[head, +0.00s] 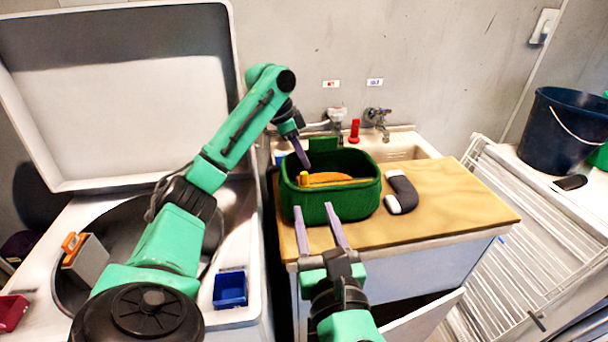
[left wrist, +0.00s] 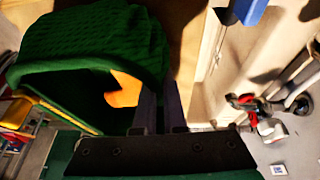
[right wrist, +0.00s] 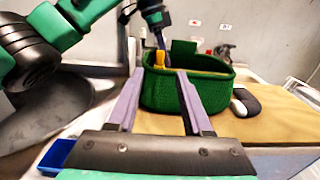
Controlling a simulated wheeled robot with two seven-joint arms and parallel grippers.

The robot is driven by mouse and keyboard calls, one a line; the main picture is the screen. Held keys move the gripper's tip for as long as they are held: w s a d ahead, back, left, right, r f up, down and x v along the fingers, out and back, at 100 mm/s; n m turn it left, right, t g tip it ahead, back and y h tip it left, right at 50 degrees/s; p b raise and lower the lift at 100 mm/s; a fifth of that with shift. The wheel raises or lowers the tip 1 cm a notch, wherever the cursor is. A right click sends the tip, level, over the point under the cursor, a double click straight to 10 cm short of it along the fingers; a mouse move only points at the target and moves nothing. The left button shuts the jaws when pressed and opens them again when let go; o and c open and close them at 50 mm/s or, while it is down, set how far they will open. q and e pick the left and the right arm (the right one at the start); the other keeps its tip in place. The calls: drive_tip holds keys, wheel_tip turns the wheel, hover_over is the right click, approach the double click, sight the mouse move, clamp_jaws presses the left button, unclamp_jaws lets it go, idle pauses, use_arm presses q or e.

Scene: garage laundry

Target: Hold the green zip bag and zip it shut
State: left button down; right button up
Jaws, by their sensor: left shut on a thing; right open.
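The green zip bag (head: 341,206) stands upright on the wooden counter, its top open. An orange thing (head: 328,179) lies inside, and a small yellow tab (head: 304,178) stands up at the bag's left end; it also shows in the right wrist view (right wrist: 160,58). A green tab (head: 323,145) rises at the back rim. My left gripper (head: 304,161) reaches down from behind and is shut on the bag's back-left rim. My right gripper (head: 315,207) is open at the bag's front-left, its fingers pointing at the wall; whether they touch it is unclear.
A dark grey and white curved thing (head: 402,192) lies right of the bag on the wooden counter (head: 450,205). A sink with taps (head: 377,118) and a red bottle (head: 354,131) are behind. An open-lidded washer stands left, with a blue box (head: 230,289). The counter's right part is clear.

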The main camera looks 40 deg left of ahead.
sight(305, 178)
drive_tip(key=x, duration=1.1)
drive_tip(key=shift+w+a+f, duration=0.1)
drive_tip(key=shift+w+a, duration=0.15)
drive_tip(key=shift+w, duration=0.05)
clamp_jaws()
idle(0.7)
